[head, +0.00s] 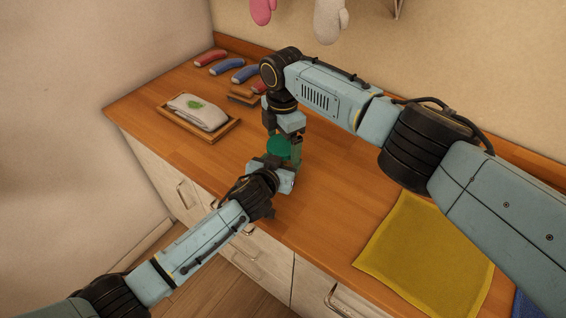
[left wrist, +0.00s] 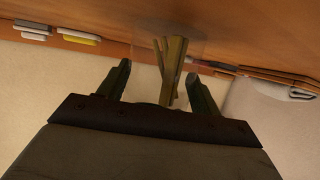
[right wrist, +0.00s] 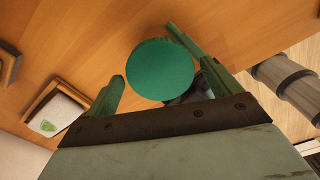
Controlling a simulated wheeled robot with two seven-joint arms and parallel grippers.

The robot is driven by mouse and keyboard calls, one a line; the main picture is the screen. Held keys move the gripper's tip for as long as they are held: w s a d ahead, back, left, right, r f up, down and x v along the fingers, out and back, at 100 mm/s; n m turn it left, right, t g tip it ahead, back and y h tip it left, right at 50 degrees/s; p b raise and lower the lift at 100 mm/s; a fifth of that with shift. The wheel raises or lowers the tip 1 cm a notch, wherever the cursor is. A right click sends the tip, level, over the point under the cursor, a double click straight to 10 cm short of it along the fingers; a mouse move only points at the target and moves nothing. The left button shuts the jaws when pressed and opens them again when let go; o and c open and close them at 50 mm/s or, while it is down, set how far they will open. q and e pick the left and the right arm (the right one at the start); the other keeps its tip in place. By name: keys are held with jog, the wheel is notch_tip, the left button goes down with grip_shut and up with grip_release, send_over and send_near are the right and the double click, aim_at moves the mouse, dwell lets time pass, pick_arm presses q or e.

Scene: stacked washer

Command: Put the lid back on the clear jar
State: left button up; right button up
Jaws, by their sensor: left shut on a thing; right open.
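The round green lid (head: 278,147) is at the top of the clear jar, between my two grippers; it also shows face-on in the right wrist view (right wrist: 160,69). I cannot tell if it sits flush on the rim. The clear jar (left wrist: 196,47), with olive-brown sticks inside, shows between the fingers of my left gripper (left wrist: 158,80), which is shut on it from the side. In the head view my left gripper (head: 274,178) hides most of the jar. My right gripper (right wrist: 143,52) is open, pointing down, with its fingers on either side of the lid.
A wooden tray (head: 232,131) with a folded cloth (head: 199,112) stands to the left. Red and blue rolled items (head: 228,67) lie at the back. A yellow cloth (head: 425,255) covers the front right. The counter between the jar and the yellow cloth is clear.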

jog(key=c, duration=1)
jog(key=shift+m, duration=1.7)
jog(key=o, duration=1.1)
jog(key=shift+c, duration=0.2)
jog(key=shift+s, duration=0.1)
pick_arm(q)
jog(key=shift+a, duration=0.1)
pick_arm(e)
jog(key=shift+r, duration=2.25)
